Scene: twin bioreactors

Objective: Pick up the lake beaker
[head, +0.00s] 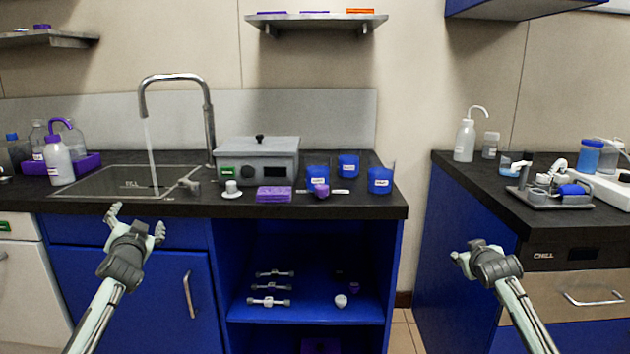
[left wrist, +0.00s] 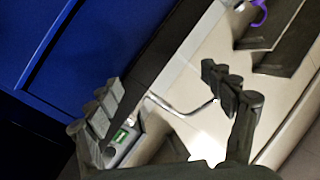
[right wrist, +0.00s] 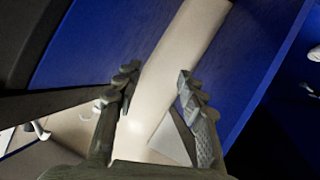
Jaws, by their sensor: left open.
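Three blue beakers with white labels stand near the right end of the dark counter in the head view: a left one (head: 316,173), a back one (head: 348,165) and a right one (head: 380,182). The labels are too small to read, so I cannot tell which is the lake beaker. My left gripper (head: 136,219) is open and empty, in front of the sink and well left of the beakers; it also shows in the left wrist view (left wrist: 160,76). My right gripper (head: 465,249) is open and empty, right of the beakers, before the gap between counters; the right wrist view (right wrist: 156,78) shows its spread fingers.
A grey box-shaped device (head: 258,160), a purple block (head: 274,195) and a small purple item (head: 321,190) stand left of or before the beakers. A tall faucet (head: 208,110) rises over the sink (head: 125,182). The right counter holds a white wash bottle (head: 464,142) and other equipment.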

